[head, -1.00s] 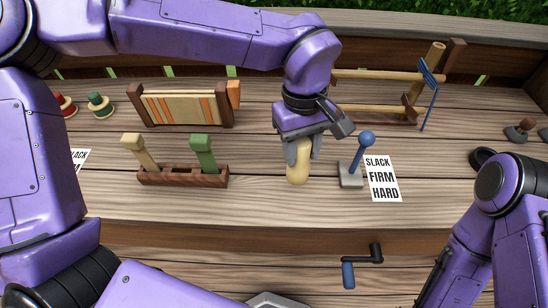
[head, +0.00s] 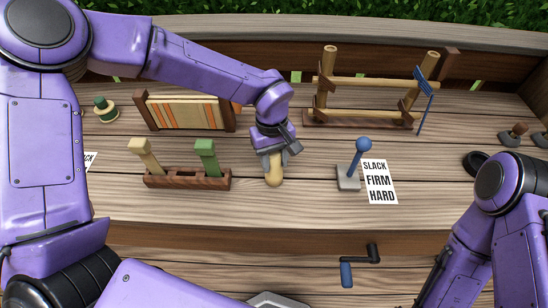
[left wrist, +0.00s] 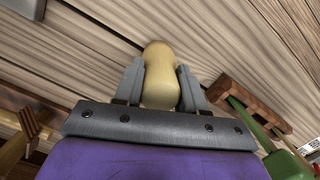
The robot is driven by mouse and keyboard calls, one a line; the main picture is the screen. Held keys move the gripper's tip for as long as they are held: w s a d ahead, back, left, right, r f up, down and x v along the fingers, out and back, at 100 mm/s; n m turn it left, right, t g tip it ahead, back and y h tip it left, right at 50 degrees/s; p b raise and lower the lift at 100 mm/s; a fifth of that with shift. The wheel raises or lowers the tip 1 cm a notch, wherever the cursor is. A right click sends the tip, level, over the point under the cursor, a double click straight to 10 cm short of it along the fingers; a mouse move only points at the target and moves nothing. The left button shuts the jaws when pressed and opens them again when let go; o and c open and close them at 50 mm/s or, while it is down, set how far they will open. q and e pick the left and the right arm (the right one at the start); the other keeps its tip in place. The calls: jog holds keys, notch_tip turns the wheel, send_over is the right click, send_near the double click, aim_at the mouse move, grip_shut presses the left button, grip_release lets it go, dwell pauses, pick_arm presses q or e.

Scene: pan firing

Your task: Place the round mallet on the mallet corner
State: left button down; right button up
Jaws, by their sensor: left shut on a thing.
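A pale, rounded wooden piece, which looks like the round mallet (head: 273,178), is between the fingers of my left gripper (head: 271,158). In the left wrist view its pale rounded end (left wrist: 160,62) sticks out between the two grey fingers. My left gripper is shut on it, to the right of the rack with the green and cream pieces. The mallet points downward over the bench; I cannot tell whether it touches the wood. No marked mallet corner can be made out. My right arm shows at the lower right, but its gripper is out of view.
A brown rack (head: 190,180) holds a cream and a green piece. A blue-knobbed lever (head: 359,157) stands beside a SLACK FIRM HARD card (head: 380,182). A slatted frame (head: 187,112) and a wooden stand (head: 365,112) are behind. The bench between rack and lever is mostly bare.

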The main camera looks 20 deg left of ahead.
pick_arm(q)
jog(key=c, duration=0.7)
grip_release()
jog(key=shift+o, duration=0.2)
jog(key=r, duration=0.8)
jog(key=w+a+r, duration=0.1)
jog(key=r, duration=0.3)
jog(key=shift+b, duration=0.35)
